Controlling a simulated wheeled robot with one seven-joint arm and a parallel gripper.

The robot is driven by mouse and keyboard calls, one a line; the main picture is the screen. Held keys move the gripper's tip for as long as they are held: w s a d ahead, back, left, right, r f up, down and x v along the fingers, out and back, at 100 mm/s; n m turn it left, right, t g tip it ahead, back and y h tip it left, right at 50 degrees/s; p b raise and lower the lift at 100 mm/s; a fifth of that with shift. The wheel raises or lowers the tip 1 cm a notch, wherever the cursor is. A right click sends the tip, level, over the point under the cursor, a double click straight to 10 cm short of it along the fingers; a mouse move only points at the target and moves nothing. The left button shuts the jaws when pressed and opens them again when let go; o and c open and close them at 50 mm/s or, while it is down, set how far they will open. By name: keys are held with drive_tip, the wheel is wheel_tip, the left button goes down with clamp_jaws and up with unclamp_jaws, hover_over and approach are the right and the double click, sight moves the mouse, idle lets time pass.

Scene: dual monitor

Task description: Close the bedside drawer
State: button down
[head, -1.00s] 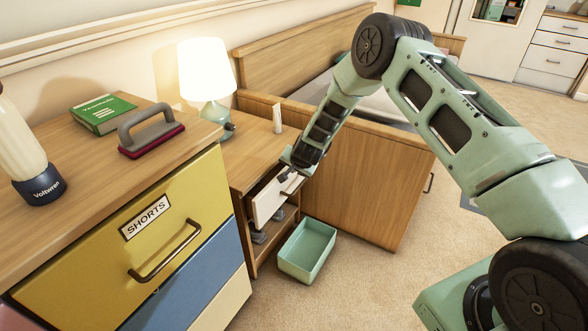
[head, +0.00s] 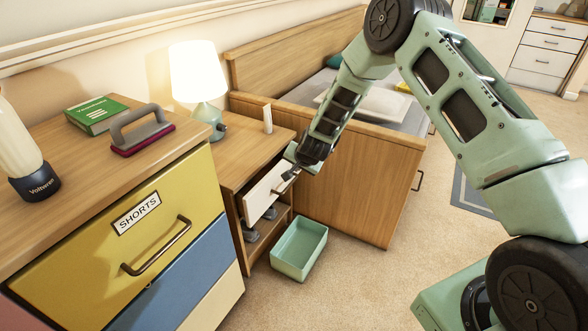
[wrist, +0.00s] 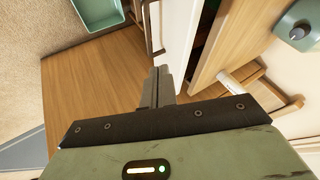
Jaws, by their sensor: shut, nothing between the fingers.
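The bedside table (head: 240,160) has a drawer with a white front (head: 264,193), which stands open, out from the wooden body. In the wrist view the white front (wrist: 180,40) shows a dark gap between it and the table, and the drawer's handle (wrist: 152,28) is on its outer face. My gripper (head: 289,175) is shut and empty at the drawer front's right end. In the wrist view its fingertips (wrist: 158,74) lie along the outer face, close to the handle. I cannot tell whether they touch it.
A green bin (head: 299,250) stands on the carpet below the drawer. The bed's wooden end (head: 365,185) is close on the right. A yellow-fronted dresser (head: 130,235) stands at left. A lamp (head: 199,75) and a small white tube (head: 267,119) stand on the bedside table.

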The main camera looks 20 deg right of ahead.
drive_tip(key=v, duration=0.4)
drive_tip(key=m+t+y+b, duration=0.1)
drive_tip(key=t+y+b, duration=0.6)
drive_tip(key=y+b, duration=0.7)
approach(254, 194)
drive_tip(key=w+a+h+b, duration=0.1)
drive_tip(key=b, duration=0.1)
drive_tip(key=w+a+r+h+b, duration=0.1)
drive_tip(key=a+b, duration=0.1)
drive_tip(key=b, duration=0.1)
drive_tip(key=w+a+h+b, duration=0.1)
drive_tip(key=w+b, duration=0.1)
drive_tip(key=shift+a+r+b, duration=0.3)
drive_tip(key=shift+r, duration=0.1)
drive_tip(key=shift+w+a+r, duration=0.1)
drive_tip(key=shift+w+a, duration=0.1)
drive_tip(key=shift+w, duration=0.05)
